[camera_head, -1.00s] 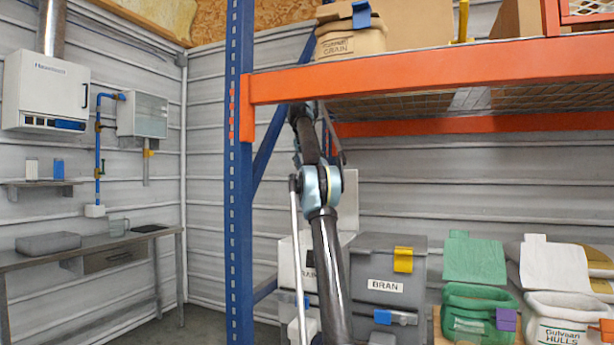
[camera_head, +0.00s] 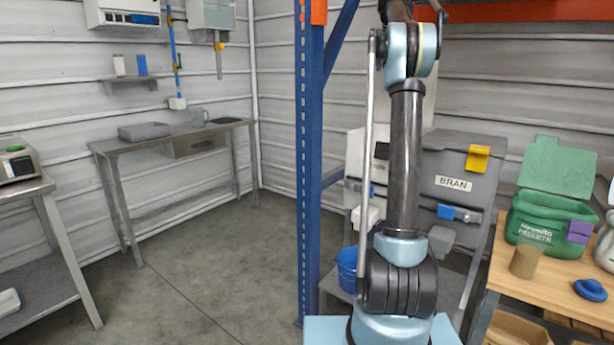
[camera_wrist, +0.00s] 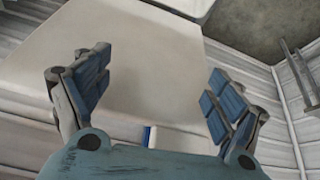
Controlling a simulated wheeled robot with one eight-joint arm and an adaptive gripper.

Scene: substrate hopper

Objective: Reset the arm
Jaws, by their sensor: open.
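My gripper (camera_wrist: 158,92) is open in the wrist view, its blue-padded fingers spread wide with nothing between them. Beyond the fingers is a large pale cream surface (camera_wrist: 150,55), which I cannot identify for sure. In the head view my arm (camera_head: 405,160) stands upright in front of the bins, and its upper end leaves the top of the picture. My gripper cannot be made out there.
A blue rack post (camera_head: 309,180) stands just left of my arm. A metal bench (camera_head: 160,150) stands left; the floor between is clear.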

